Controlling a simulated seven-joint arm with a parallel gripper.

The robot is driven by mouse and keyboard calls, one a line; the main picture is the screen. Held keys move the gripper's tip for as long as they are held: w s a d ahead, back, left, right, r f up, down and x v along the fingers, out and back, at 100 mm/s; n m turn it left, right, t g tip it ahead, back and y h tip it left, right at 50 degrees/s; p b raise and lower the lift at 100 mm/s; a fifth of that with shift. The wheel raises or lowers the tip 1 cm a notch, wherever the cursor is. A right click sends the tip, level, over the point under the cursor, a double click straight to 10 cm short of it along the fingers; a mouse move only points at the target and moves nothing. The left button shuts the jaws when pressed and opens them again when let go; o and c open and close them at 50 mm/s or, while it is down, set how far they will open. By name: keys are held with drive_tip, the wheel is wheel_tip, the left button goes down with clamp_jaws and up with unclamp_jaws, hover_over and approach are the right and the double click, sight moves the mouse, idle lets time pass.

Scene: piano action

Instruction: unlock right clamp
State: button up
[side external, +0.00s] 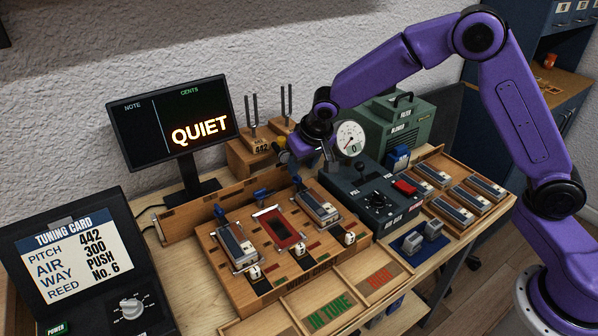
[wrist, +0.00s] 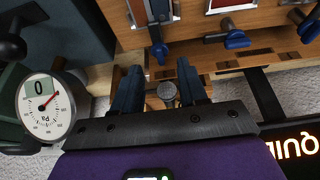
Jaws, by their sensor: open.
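The right clamp's blue lever (side external: 298,183) stands at the back end of the right bay on the wooden block (side external: 215,262). In the wrist view the right clamp lever (wrist: 160,50) is just ahead of my fingers, near the top centre. My gripper (side external: 307,158) hovers behind and above it, apart from it. In the wrist view my gripper (wrist: 160,88) is open, with two dark blue fingers spread. A round grey-capped brown piece (wrist: 168,92) shows between the fingers; its depth is unclear. The exact fingertips are partly hidden in the side view.
The middle clamp lever (side external: 261,195) and left clamp lever (side external: 219,212) stand along the same edge. Tuning forks (side external: 254,110) on wooden boxes stand behind my gripper. The pressure gauge (side external: 349,139) and dark control box (side external: 372,196) are close on the right. The monitor (side external: 172,125) reads QUIET.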

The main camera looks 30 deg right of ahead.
sight(298, 176)
drive_tip(key=shift+x, duration=2.05)
clamp_jaws()
